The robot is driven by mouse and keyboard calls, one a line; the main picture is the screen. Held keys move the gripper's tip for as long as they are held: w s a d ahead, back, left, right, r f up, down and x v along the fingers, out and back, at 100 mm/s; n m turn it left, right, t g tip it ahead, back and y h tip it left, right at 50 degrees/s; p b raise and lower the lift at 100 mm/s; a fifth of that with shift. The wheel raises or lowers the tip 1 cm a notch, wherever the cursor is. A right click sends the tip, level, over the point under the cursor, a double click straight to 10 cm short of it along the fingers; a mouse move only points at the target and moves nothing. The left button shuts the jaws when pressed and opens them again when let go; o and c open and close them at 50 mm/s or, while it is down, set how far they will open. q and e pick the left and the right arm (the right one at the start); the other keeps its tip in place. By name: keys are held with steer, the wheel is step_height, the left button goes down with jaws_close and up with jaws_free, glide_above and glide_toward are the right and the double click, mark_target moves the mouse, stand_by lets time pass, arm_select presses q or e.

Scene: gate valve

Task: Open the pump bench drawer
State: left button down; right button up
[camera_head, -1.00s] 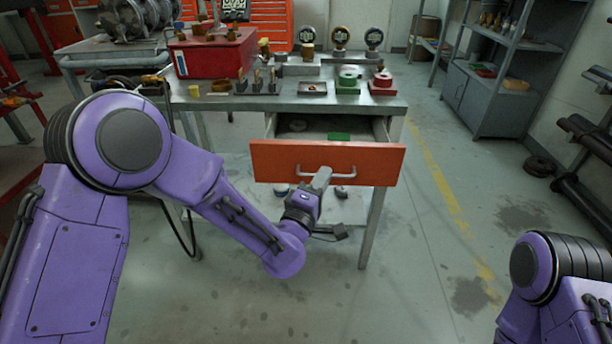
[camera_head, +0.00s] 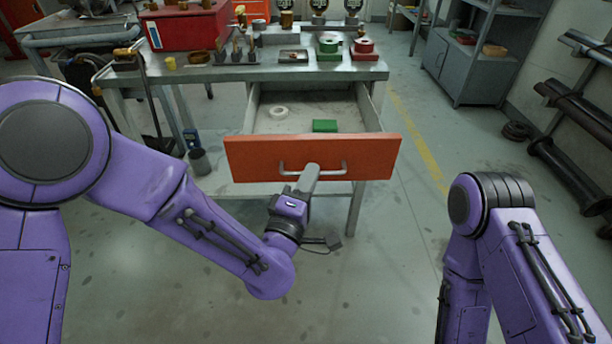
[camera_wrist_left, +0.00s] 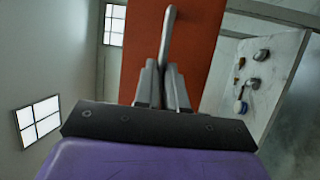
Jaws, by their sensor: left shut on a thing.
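The pump bench drawer (camera_head: 248,158) has an orange front and is pulled well out from under the bench top (camera_head: 250,74). A white ring (camera_head: 278,112) and a green block (camera_head: 324,126) lie inside it. My left gripper (camera_head: 311,172) is shut on the metal bar handle (camera_head: 335,170) at the middle of the drawer front. In the left wrist view, the two fingers (camera_wrist_left: 163,85) close around the handle bar (camera_wrist_left: 168,30) against the orange front. My right arm shows at the lower right of the head view, but its gripper is out of view.
A red box (camera_head: 185,27), small parts, a green piece (camera_head: 328,48) and a red piece (camera_head: 364,46) stand on the bench top. A grey shelf cabinet (camera_head: 470,68) stands at the back right. The floor in front of the drawer is clear.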

arm_select(q)
steer(key=c, duration=1.2)
jaws_free()
steer(key=v, duration=1)
steer(key=shift+s+a, duration=0.15)
steer(key=shift+s, duration=0.15)
